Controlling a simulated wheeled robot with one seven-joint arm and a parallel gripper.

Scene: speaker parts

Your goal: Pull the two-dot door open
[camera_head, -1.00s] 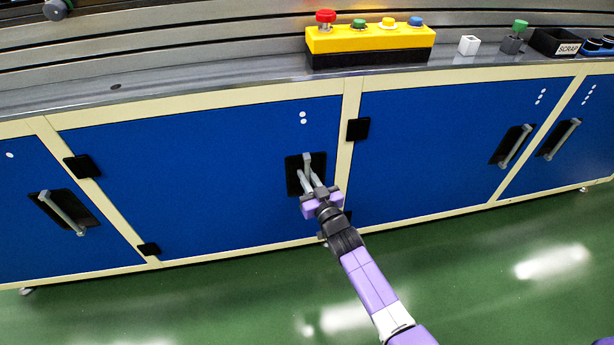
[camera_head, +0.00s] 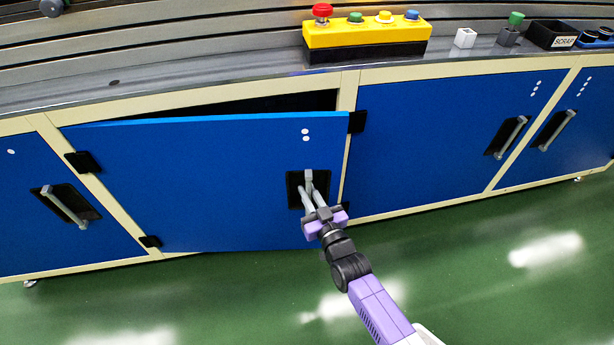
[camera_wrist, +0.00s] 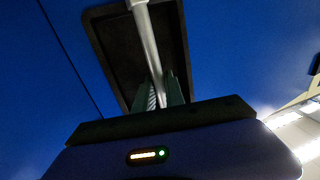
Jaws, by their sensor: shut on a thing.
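The two-dot door (camera_head: 200,175) is a blue panel with two white dots near its upper right corner. It stands partly open, hinged at its left side, with a dark gap along its top. Its grey bar handle (camera_head: 309,181) sits on a black recessed plate near the right edge. My gripper (camera_head: 308,192) is shut on this handle. In the wrist view the handle (camera_wrist: 148,45) runs down between my fingers (camera_wrist: 158,92), and their tips partly hide its lower part.
A three-dot door (camera_head: 430,140) to the right and a one-dot door (camera_head: 30,200) to the left are closed. A yellow button box (camera_head: 365,34) stands on the worktop above. Green floor (camera_head: 230,300) in front is clear.

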